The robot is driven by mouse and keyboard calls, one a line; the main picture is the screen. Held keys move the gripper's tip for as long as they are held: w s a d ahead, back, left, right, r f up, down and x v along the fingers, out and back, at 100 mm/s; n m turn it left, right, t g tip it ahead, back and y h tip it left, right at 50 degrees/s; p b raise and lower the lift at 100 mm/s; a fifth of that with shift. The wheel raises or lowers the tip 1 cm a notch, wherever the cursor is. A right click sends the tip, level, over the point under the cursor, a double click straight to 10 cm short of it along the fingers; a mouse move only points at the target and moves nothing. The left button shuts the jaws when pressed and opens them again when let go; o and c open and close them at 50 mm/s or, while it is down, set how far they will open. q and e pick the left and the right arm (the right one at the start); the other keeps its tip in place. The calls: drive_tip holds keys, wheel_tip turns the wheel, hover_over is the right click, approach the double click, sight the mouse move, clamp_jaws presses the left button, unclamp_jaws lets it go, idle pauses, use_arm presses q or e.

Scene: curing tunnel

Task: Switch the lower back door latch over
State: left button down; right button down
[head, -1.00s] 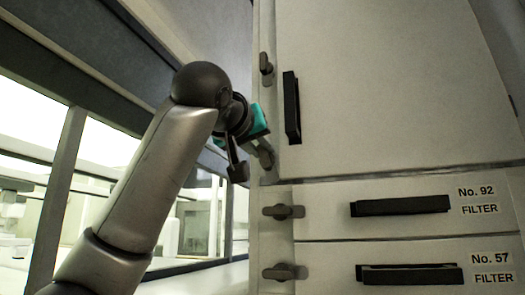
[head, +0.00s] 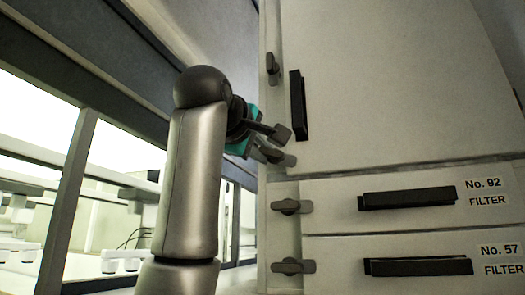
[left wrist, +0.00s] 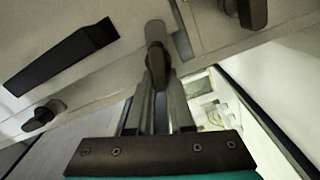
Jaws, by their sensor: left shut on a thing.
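The lower back door latch (head: 281,159) is a grey lever on the narrow strip left of the big pale door (head: 400,90). In the head view it lies nearly level, tilted slightly down to the right. My left gripper (head: 282,145) reaches it from the left and is shut on it. In the left wrist view the latch (left wrist: 155,36) runs down between the two fingertips (left wrist: 158,85), which partly hide it. The upper door latch (head: 272,65) stands upright higher on the strip. My right gripper is not in view.
The black door handle (head: 299,105) is close to the right of my gripper. Below are two filter drawers with black handles (head: 407,198) and level latches (head: 291,206). Windows (head: 110,170) line the left side.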

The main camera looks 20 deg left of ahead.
use_arm(q)
drive_tip(key=n, duration=0.1)
drive_tip(key=f+n, duration=0.1)
drive_tip(key=shift+w+d+n, duration=0.1)
drive_tip(key=shift+d+n, duration=0.1)
drive_tip(key=shift+n, duration=0.7)
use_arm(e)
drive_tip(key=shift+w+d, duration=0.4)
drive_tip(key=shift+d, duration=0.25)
use_arm(q)
drive_tip(key=shift+a, duration=0.1)
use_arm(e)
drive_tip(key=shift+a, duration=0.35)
use_arm(q)
drive_tip(key=c, duration=0.8)
unclamp_jaws()
drive_tip(key=shift+r, duration=0.1)
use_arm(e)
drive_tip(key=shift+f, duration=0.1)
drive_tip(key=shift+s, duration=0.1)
